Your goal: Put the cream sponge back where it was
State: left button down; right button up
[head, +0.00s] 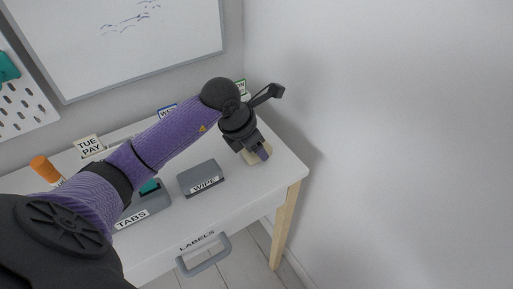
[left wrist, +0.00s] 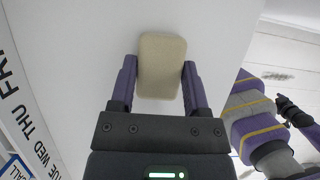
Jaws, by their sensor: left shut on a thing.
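The cream sponge (left wrist: 161,66) is a rounded block between the two purple fingers of my left gripper (left wrist: 160,85) in the left wrist view. The fingers press on its two long sides. In the head view my left gripper (head: 262,153) points down over the right end of the white desk, and part of the sponge (head: 249,157) shows beside the fingers. I cannot tell whether the sponge touches the desk top. A purple arm of mine, with a small dark end (left wrist: 295,110), shows at the right of the left wrist view; its jaws are unclear.
A grey block labelled WIPE (head: 201,175) stands left of the gripper on the desk (head: 228,207). A TABS holder (head: 146,207), a TUE PAY card (head: 90,147) and an orange cylinder (head: 45,169) are further left. A whiteboard (head: 125,40) hangs behind. The desk's right front corner is clear.

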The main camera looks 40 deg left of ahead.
pick_arm(q)
jog(key=shift+r, duration=0.1)
jog(key=shift+c, duration=0.3)
grip_release()
jog(key=shift+r, duration=0.2)
jog(key=p+v, duration=0.4)
jog(key=v, duration=0.7)
jog(key=shift+s+r, duration=0.2)
jog(key=shift+r, duration=0.1)
